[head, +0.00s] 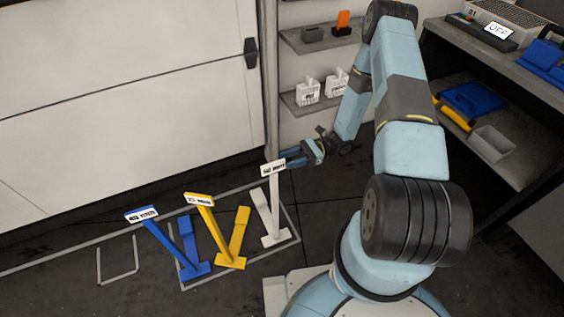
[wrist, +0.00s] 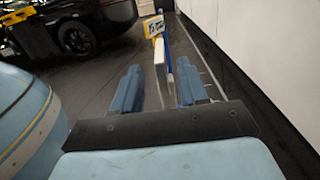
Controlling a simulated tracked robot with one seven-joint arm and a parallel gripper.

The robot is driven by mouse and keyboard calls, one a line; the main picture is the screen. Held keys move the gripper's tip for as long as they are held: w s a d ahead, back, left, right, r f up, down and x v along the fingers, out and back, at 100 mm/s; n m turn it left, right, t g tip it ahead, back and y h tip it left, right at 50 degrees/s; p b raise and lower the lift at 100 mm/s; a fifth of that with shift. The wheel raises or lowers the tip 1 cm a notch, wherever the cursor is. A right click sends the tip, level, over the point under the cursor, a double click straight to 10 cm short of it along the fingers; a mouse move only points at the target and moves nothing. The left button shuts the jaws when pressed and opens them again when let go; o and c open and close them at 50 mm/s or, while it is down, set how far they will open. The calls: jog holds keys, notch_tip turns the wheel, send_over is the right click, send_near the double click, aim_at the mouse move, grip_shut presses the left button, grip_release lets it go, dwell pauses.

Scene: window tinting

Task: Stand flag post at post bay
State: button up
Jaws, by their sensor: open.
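Three flag posts stand in the outlined bay on the floor in the head view: a blue post (head: 170,246), a yellow post (head: 214,234) and a white post (head: 275,210). Each has a white label plate on top. My gripper (head: 290,158) is beside the top of the white post, on its right. In the wrist view my gripper (wrist: 158,88) is open, with the white post (wrist: 160,65) showing between its fingers; I cannot tell whether either finger touches it. The yellow post's label (wrist: 153,26) shows beyond. The posts' feet are hidden in the wrist view.
A small U-shaped outline (head: 118,260) on the floor at the left is empty. A garage door (head: 120,100) stands behind the posts. Wall shelves (head: 318,101) hold small white boxes. A workbench (head: 535,160) with tools is at the right. A dark car (wrist: 75,30) shows in the wrist view.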

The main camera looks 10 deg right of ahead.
jog(key=v, duration=0.6)
notch_tip(320, 180, up, 31)
jog(key=s+d+n+h, duration=0.1)
jog(key=s+n+h, duration=0.1)
jog(key=n+h, duration=0.8)
jog(key=s+d+r+n+t+h, duration=0.2)
jog(key=s+r+t, duration=0.3)
jog(key=s+r, duration=0.4)
jog(key=s+d+r+n+t+h, duration=0.2)
jog(key=s+r+t+h, duration=0.3)
jog(key=s+r, duration=0.4)
notch_tip(320, 180, up, 3)
jog(key=shift+s+d+f+n+t+h, duration=0.1)
jog(key=shift+s+d+n+t+h, duration=0.1)
jog(key=shift+s+n+t+h, duration=0.15)
jog(key=shift+a, duration=0.1)
